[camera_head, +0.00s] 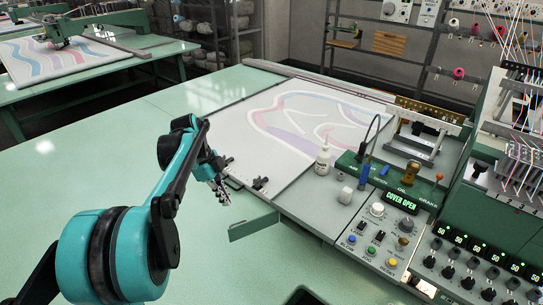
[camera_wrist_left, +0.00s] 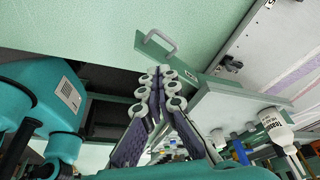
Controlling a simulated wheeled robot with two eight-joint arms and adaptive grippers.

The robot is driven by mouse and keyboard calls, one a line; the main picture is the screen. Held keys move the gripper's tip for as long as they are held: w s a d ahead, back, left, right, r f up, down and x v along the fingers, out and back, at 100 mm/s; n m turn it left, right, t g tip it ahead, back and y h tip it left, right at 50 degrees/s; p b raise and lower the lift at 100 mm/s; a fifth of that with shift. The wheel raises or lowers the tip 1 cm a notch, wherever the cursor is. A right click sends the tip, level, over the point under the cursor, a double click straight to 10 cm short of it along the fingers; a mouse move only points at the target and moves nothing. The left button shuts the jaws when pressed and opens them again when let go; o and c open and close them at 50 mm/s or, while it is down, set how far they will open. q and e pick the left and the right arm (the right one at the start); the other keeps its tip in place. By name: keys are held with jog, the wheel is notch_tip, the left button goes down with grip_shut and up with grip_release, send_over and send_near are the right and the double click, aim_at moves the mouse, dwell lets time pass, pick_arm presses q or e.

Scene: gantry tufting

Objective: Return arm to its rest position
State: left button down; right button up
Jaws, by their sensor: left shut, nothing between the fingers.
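My left arm (camera_head: 175,175), teal and black, reaches in from the lower left over the pale green table. Its gripper (camera_head: 224,193) hangs by the near left corner of the tufting machine's bed, with nothing in it. In the left wrist view the two fingers (camera_wrist_left: 165,88) are close together and empty. A grey handle (camera_wrist_left: 158,44) on a green panel shows just beyond the fingertips. My right gripper is in neither view.
The control panel (camera_head: 370,225) with knobs and buttons stands right of the gripper; its display (camera_head: 402,201) reads "COVER OPEN". A white bottle (camera_head: 323,160) stands on the machine, with a patterned cloth (camera_head: 310,120) behind. The green table (camera_head: 60,185) at left is clear.

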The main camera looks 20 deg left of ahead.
pick_arm(q)
jog(key=s+d+f+n+t+y+b, duration=0.1)
jog(key=s+d+f+n+t, duration=0.2)
jog(key=s+d+n, duration=0.4)
jog(key=s+d+f+n+t+y+b, duration=0.1)
jog(key=s+d+f+n+t+y, duration=0.1)
jog(key=s+d+n, duration=0.6)
jog(key=d+f+n+t, duration=0.1)
jog(key=d, duration=0.2)
jog(key=shift+s+t+y+b, duration=0.25)
jog(key=shift+t+y+b, duration=0.05)
jog(key=shift+b, duration=0.05)
